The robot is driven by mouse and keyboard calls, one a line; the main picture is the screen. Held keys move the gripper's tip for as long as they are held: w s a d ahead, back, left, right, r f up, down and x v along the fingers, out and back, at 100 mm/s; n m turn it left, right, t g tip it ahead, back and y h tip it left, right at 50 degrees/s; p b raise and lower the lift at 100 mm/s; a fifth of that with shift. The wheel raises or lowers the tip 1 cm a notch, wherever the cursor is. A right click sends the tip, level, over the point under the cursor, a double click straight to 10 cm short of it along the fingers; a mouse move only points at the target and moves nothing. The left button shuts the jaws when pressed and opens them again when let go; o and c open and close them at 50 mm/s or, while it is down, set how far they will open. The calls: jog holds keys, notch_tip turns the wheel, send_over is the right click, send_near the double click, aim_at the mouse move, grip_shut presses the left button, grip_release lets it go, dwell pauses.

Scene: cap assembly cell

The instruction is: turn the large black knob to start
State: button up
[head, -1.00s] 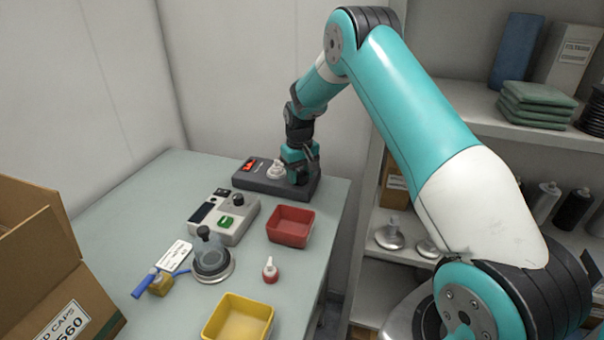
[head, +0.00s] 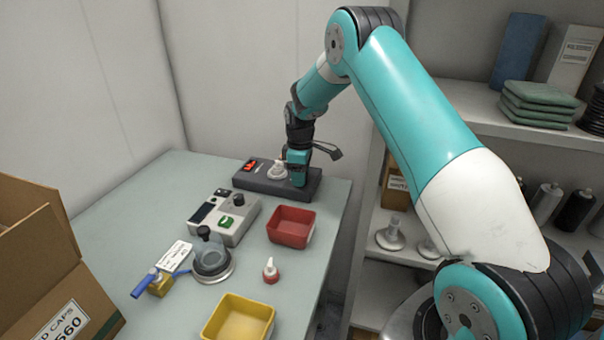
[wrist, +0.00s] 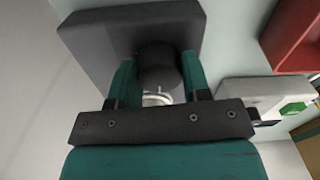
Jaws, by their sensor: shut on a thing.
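A dark grey box (head: 250,181) with a red lit display stands at the back of the table, and a white piece (head: 277,170) sits on top of it. The large black knob (wrist: 160,68) is on this box, seen in the wrist view between two teal fingers. My gripper (head: 298,182) points down over the box's right end and hides the knob in the head view. In the wrist view my gripper (wrist: 158,76) is shut on the knob, one finger on each side. Any mark on the knob is hidden or too small to tell.
A grey device (head: 228,222) with a small black knob and green button stands in front. A red bin (head: 291,226), a yellow bin (head: 238,318), a small bottle (head: 270,271) and a round dark-topped fixture (head: 212,262) are nearer. A shelf (head: 450,90) stands right.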

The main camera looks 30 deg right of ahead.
jog(key=shift+d+r+n, duration=0.1)
jog(key=shift+d+n, duration=0.05)
jog(key=shift+n, duration=0.45)
jog(key=o, duration=0.9)
notch_tip(320, 180, up, 17)
jog(key=shift+r+b, duration=0.2)
jog(key=shift+b, duration=0.8)
